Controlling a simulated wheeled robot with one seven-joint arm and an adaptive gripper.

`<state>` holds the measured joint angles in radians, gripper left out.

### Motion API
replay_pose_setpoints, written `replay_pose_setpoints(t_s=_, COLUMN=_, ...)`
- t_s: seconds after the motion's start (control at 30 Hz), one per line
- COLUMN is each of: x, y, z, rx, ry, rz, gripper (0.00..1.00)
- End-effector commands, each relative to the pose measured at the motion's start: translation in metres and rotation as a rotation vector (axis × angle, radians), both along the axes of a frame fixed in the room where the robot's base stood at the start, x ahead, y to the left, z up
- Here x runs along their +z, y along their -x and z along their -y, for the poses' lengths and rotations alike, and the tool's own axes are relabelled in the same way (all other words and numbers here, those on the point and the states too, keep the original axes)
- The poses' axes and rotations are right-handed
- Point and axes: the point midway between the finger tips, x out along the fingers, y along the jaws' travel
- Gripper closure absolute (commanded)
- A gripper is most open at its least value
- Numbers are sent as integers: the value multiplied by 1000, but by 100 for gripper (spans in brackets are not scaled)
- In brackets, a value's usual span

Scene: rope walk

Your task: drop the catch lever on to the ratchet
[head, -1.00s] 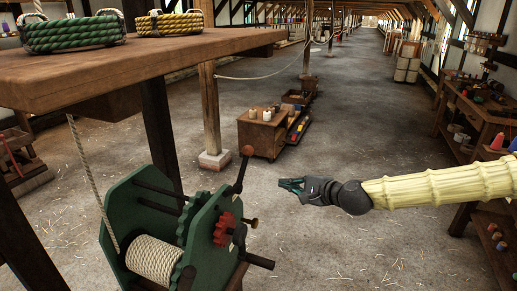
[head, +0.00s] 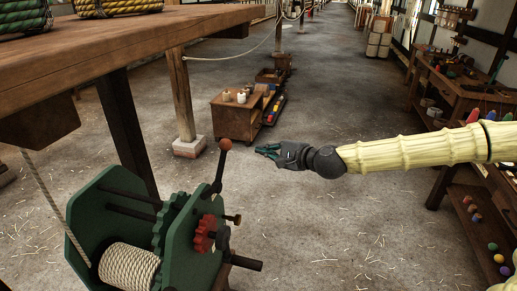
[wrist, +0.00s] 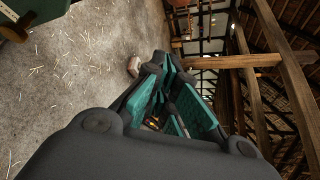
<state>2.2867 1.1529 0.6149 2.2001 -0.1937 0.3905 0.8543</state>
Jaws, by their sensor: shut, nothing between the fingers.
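The catch lever (head: 217,172) is a dark bar with a reddish-brown ball knob on top, standing up, tilted slightly right, on the green winch (head: 97,192). The red toothed ratchet (head: 203,234) is on the winch's right side plate, just below the lever. My gripper (head: 262,151) is shut and empty, a short way right of the knob in the head view and apart from it. In the wrist view the teal-padded fingers (wrist: 172,105) come together. A dark green edge (wrist: 45,10) at the top left there looks like part of the winch.
A wooden table (head: 120,60) with coiled ropes overhangs the winch on the left. A rope (head: 50,200) runs down to the drum. A small wooden cabinet (head: 232,122) stands on the floor behind my gripper. A workbench (head: 468,100) is at right. The floor between is clear.

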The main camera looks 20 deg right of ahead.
Motion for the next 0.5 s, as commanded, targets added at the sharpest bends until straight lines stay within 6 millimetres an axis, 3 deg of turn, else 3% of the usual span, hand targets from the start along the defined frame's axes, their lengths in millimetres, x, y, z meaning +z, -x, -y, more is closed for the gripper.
replay_pose_setpoints(t_s=0.5, x=-12, y=-38, z=-23, rx=1, ry=1, rz=-2, gripper=100)
